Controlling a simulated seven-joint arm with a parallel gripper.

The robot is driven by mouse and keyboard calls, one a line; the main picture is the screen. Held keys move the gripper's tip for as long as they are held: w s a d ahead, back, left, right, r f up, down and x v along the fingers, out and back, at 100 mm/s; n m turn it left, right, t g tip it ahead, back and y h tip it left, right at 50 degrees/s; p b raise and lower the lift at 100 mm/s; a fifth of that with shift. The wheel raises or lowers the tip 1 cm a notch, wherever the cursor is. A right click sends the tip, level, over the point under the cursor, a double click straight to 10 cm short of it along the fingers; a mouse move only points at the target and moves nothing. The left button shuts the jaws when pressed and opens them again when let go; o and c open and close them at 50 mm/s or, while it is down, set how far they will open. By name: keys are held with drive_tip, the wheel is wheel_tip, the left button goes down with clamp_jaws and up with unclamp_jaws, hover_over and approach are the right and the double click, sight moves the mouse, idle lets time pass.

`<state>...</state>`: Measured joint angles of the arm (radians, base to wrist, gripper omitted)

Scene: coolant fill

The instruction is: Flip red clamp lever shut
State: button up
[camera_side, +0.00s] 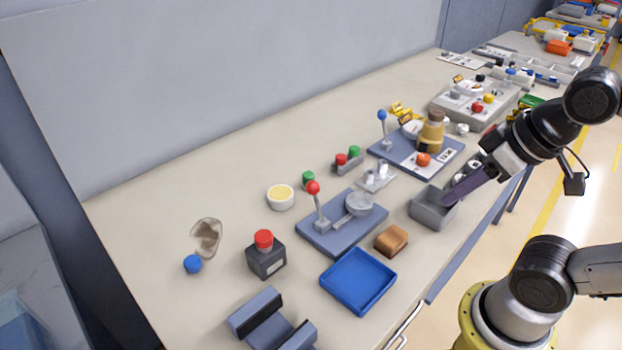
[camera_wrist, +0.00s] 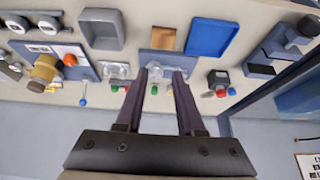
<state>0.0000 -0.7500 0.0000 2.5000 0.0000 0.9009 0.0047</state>
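The red clamp lever (camera_side: 314,190) stands nearly upright, with a red ball on a thin rod, on a blue-grey plate (camera_side: 318,243) in the middle of the bench. A round grey disc (camera_side: 359,203) sits on the same plate to its right. My gripper (camera_side: 450,196) is right of this plate in the side view, appearing over the small grey bin (camera_side: 426,215). In the wrist view my gripper (camera_wrist: 160,72) has its two dark fingers apart with nothing held. The plate (camera_wrist: 160,56) shows beyond the fingertips there, and I cannot make out the lever.
A blue tray (camera_side: 358,284) and a tan block (camera_side: 391,240) lie in front of the plate. A black box with a red button (camera_side: 264,240) stands to the left. A second plate with a blue-ball lever (camera_side: 382,116) and a yellow bottle (camera_side: 431,135) is behind to the right.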

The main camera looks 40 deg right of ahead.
drive_tip(key=shift+s, duration=0.3)
drive_tip(key=shift+c, duration=1.2)
drive_tip(key=shift+m+g, duration=0.4)
drive_tip(key=shift+m, duration=0.4)
drive_tip(key=w+r, duration=0.1)
drive_tip(key=r, duration=0.1)
drive_tip(key=w+r, duration=0.1)
drive_tip(key=r, duration=0.2)
drive_tip(key=w+r, duration=0.2)
drive_tip(key=r, duration=0.1)
drive_tip(key=shift+a, duration=0.25)
clamp_jaws()
drive_tip(key=w+a+r+g, duration=0.2)
drive_tip(key=w+r, duration=0.4)
drive_tip(key=w, duration=0.4)
drive_tip(key=w+a+f+g, duration=0.1)
drive_tip(key=w+f, duration=0.3)
drive_tip(key=w, duration=0.5)
drive_tip(key=w+a+f+g, duration=0.2)
drive_tip(key=w+f, duration=0.3)
drive_tip(key=w, duration=0.4)
drive_tip(key=shift+a+f+m+y, duration=0.3)
drive_tip(key=shift+a, duration=0.25)
drive_tip(key=shift+w, duration=0.1)
